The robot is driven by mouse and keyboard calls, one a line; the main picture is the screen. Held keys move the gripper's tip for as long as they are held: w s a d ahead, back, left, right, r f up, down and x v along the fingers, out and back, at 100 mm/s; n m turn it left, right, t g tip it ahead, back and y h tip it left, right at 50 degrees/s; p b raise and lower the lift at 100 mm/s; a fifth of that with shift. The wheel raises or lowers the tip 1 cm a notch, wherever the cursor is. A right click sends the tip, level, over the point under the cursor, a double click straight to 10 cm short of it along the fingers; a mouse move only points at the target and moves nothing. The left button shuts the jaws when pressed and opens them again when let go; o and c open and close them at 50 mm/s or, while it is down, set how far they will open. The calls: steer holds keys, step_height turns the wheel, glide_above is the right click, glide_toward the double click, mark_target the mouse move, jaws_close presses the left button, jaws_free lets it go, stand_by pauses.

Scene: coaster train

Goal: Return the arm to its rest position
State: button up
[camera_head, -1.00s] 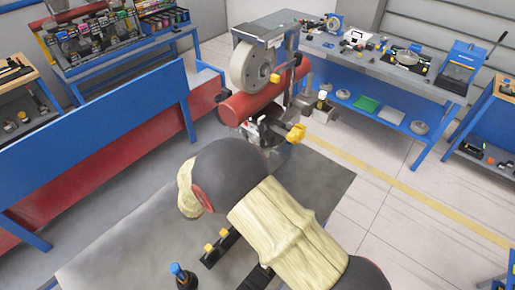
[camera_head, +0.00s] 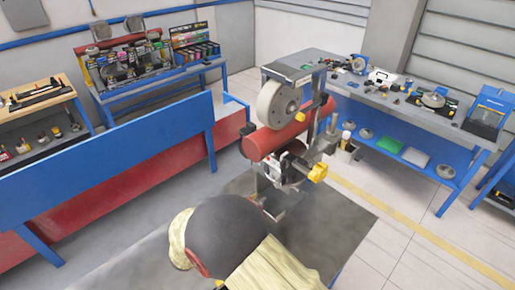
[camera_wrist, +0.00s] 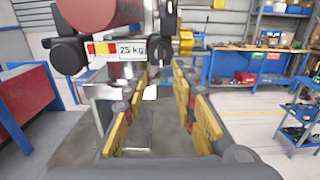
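My arm (camera_head: 225,240), with a dark rounded joint and cream sleeves, shows at the bottom of the head view. My gripper (camera_wrist: 157,98) shows in the wrist view, with its two yellow-padded fingers apart. The space between the fingers is empty, with grey floor or surface visible through it. I cannot make out the gripper in the head view.
A machine with a grey wheel (camera_head: 279,103) and red cylinder (camera_head: 275,139) stands just beyond my arm. A "25 kg" label (camera_wrist: 131,50) is close above the fingers. A blue barrier (camera_head: 120,165) lies left; a blue-legged workbench (camera_head: 400,105) stands behind right.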

steer(key=s+d+f+m+g+y+b, duration=0.2)
steer(key=s+d+f+m+g, duration=0.3)
steer(key=s, duration=0.3)
steer(key=s+d+f+m+g+y+b, duration=0.2)
steer(key=s+d+f+m+g, duration=0.1)
steer(key=s+d+m+g, duration=0.45)
steer(key=s+d+r+m+t+y+b, duration=0.5)
steer(key=s+d+m+y+b, duration=0.3)
steer(key=m+b, duration=0.7)
steer(key=shift+s+d+r+y, duration=0.25)
steer(key=shift+s+d+y, duration=0.2)
steer(key=shift+s, duration=0.6)
